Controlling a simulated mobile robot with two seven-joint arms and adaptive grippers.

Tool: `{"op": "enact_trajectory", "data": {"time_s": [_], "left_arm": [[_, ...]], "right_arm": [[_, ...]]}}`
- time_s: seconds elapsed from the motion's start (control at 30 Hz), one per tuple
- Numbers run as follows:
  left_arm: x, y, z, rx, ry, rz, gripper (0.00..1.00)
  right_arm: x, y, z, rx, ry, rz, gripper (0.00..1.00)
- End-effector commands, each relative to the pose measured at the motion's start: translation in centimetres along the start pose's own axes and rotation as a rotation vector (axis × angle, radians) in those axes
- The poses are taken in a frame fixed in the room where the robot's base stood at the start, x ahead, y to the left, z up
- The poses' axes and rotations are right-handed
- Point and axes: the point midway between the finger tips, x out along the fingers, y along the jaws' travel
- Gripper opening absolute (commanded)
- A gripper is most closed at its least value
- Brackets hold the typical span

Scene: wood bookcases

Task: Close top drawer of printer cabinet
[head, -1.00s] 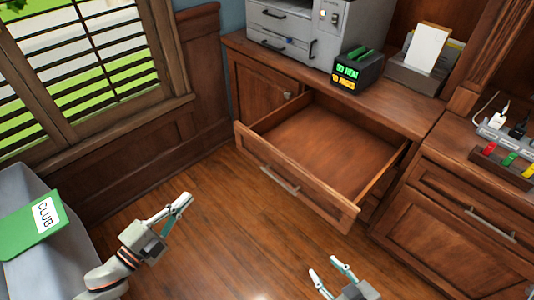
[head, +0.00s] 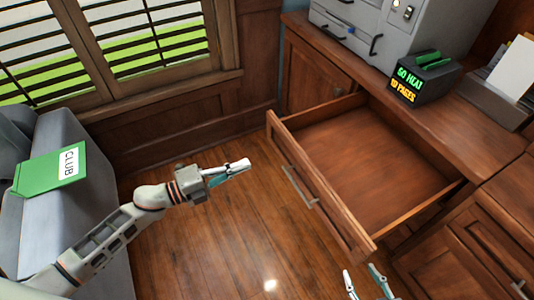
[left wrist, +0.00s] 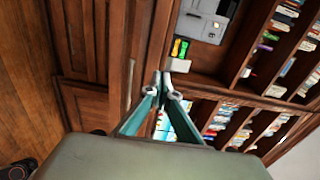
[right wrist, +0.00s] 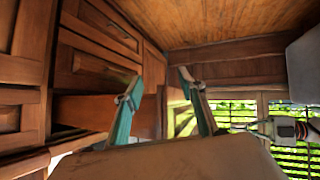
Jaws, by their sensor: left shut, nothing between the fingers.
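The top drawer (head: 372,160) of the wooden printer cabinet is pulled far out, and its inside looks empty. Its front panel (head: 335,215) carries a metal bar handle (head: 300,187). My left gripper (head: 243,165) is shut and empty, pointing right toward the drawer front, with a gap between them. In the left wrist view its fingertips (left wrist: 166,84) meet. My right gripper (head: 363,279) is open and empty, at the bottom edge of the head view, near the drawer's near corner. In the right wrist view its fingers (right wrist: 157,85) stand apart before the cabinet fronts.
A grey printer (head: 385,30) and a black box with lit text (head: 422,78) stand on the cabinet top. A paper holder (head: 505,90) is at the right. A grey seat with a green CLUB book (head: 50,170) is at the left. The floor (head: 230,235) before the drawer is clear.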

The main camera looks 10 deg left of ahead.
Motion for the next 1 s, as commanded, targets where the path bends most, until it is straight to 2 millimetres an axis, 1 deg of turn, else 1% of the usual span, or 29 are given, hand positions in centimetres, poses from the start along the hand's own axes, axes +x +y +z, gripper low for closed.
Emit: {"op": "enact_trajectory", "data": {"time_s": [0.17, 0.5, 0.6, 0.7, 0.8, 1.0], "left_arm": [[2.8, -0.2, 0.0, -0.001, 0.001, -0.004, 0.00], [9.4, 0.0, -0.1, -0.002, 0.001, -0.002, 0.00], [11.0, 0.0, -0.1, -0.003, 0.000, -0.002, 0.00], [12.2, 0.1, -0.1, -0.003, 0.000, 0.000, 0.00], [12.9, 0.1, 0.0, -0.003, -0.001, 0.000, 0.00], [13.3, 0.0, -0.1, -0.002, 0.000, 0.000, 0.00]], "right_arm": [[0.0, -0.3, 0.1, 0.006, -0.003, -0.002, 0.40], [0.0, -0.3, 0.5, 0.004, -0.008, -0.004, 0.40], [0.0, -0.2, 0.6, 0.000, -0.009, -0.005, 0.40], [0.1, -0.1, 0.6, -0.007, -0.007, -0.005, 0.40], [0.1, 0.1, 0.5, -0.011, -0.004, -0.005, 0.40], [0.1, 0.2, 0.1, -0.011, 0.002, -0.003, 0.40]]}}
